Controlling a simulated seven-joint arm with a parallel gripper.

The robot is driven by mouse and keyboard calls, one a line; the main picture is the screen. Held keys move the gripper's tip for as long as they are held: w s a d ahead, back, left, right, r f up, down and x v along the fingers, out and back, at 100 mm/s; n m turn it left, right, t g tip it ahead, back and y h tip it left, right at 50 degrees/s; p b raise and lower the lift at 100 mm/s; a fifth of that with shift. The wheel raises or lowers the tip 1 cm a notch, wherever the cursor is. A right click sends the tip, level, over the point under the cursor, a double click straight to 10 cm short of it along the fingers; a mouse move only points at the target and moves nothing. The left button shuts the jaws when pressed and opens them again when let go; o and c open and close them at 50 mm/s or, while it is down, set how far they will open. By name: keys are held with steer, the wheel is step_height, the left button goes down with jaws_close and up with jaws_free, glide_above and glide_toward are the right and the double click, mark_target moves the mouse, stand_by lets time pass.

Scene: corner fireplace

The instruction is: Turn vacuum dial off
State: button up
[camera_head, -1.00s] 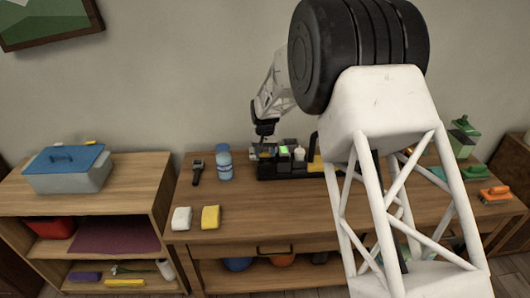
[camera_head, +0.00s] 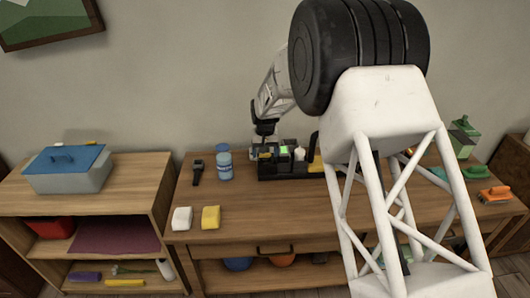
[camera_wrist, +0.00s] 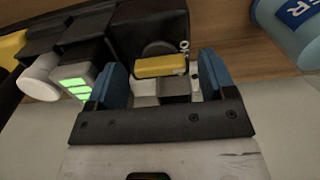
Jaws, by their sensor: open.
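A black device (camera_head: 290,172) with a green lit display (camera_head: 284,152) stands at the back of the wooden table; I take it to be the vacuum unit. In the wrist view, a yellow bar-shaped piece (camera_wrist: 158,66), likely the dial's grip, lies across its face. A round dark part shows just behind it. My gripper (camera_wrist: 162,70) is open, with its blue fingers on either side of the yellow piece. I cannot tell whether either finger touches it. In the head view, my gripper (camera_head: 264,142) is above the device's left end.
A white knob-like part (camera_wrist: 40,90) and the green display (camera_wrist: 72,87) are left of my fingers. A blue-and-white bottle (camera_head: 224,166) stands close left of the device, with a dark watch-like item (camera_head: 197,172) beyond. White (camera_head: 182,218) and yellow (camera_head: 211,217) blocks lie at the front left.

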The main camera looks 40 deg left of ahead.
steer(key=shift+r, duration=3.9)
